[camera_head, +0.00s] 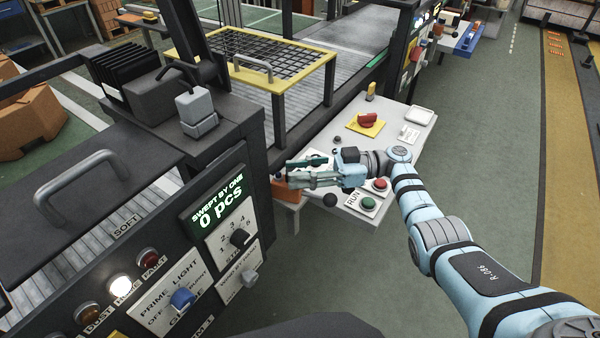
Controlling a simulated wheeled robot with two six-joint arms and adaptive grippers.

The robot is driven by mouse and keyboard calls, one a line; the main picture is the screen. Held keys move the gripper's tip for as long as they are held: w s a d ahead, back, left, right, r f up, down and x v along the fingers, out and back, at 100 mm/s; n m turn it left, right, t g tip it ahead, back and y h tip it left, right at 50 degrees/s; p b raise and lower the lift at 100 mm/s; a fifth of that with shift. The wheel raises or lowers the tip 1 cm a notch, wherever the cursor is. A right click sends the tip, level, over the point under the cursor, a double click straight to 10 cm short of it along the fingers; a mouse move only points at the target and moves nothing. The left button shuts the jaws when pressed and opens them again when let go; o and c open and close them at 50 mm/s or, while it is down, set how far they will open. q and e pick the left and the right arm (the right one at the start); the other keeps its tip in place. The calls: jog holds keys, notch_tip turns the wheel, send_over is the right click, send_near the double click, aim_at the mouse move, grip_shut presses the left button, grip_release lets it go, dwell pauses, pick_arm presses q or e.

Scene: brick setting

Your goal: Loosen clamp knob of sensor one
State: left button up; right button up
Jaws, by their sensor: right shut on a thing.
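My right gripper (291,173) reaches in from the right, over the left end of the white control table. Its fingers are shut on a small part beside the orange block (286,191) by the conveyor's dark frame. The fingers mostly hide that part, so I cannot make out its shape or tell for certain that it is sensor one's clamp knob. A black round knob (330,200) stands at the table's near edge, just below the gripper and apart from the fingers. My left gripper is not in view.
A dark control panel (200,262) stands at left. Green floor (490,130) is clear at right.

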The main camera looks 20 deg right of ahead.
jog(key=o, duration=1.2)
jog(key=shift+d, duration=0.3)
jog(key=d, duration=0.4)
jog(key=s+d, duration=0.1)
jog(key=d, duration=0.1)
jog(key=shift+d, duration=0.4)
